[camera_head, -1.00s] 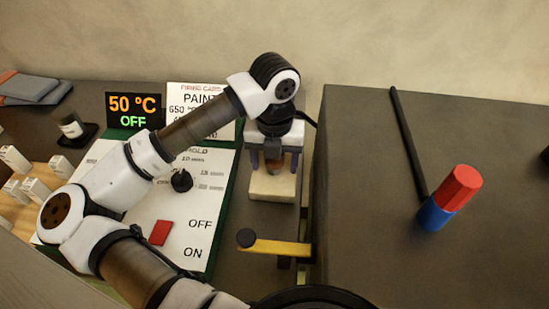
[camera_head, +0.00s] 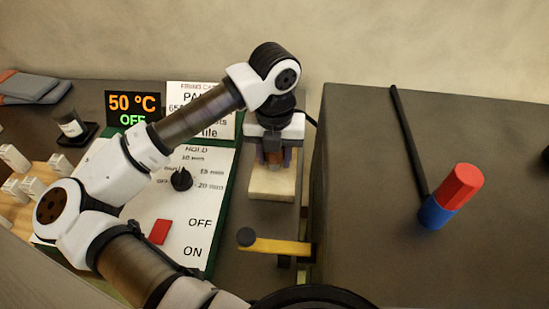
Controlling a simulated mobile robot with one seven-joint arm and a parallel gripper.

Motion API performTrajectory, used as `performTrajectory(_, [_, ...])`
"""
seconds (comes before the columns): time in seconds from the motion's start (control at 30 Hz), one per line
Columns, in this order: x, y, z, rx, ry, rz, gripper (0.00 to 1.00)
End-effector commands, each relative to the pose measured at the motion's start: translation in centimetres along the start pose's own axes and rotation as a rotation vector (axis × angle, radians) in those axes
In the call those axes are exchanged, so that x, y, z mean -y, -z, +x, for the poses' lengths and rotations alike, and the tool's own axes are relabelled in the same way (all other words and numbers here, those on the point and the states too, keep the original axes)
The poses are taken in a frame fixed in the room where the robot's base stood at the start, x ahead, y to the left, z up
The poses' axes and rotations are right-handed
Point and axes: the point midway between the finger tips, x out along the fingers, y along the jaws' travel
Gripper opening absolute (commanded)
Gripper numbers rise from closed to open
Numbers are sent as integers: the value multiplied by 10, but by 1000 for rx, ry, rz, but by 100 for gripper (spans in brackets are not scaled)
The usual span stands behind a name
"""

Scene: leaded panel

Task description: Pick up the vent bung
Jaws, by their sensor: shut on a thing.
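The vent bung (camera_head: 274,159) is a small brownish piece just above a pale cream block (camera_head: 272,184). My gripper (camera_head: 273,157) points down over the block, with its two dark fingers closed on the bung from either side. Most of the bung is hidden by the fingers. I cannot tell whether the bung still touches the block.
A grey box-like body (camera_head: 360,200) stands close on the right, with a black rod (camera_head: 408,140) and a red and blue cylinder (camera_head: 450,198) on top. A yellow lever (camera_head: 278,246) juts out in front of the block. A control panel (camera_head: 200,230) lies left.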

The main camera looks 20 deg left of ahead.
Motion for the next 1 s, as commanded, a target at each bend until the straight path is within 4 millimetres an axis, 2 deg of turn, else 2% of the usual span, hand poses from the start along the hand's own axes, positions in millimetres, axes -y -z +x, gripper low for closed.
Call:
performTrajectory(0.17, [0,-1,-32,5,-3,-1,9])
performTrajectory(0.4, [1,-1,-103,6,-2,0,9])
performTrajectory(0.6, [0,0,-153,3,-1,-2,9])
performTrajectory(0.8, [0,0,-180,2,0,-1,9])
performTrajectory(1.0, [0,0,-187,0,1,0,9])
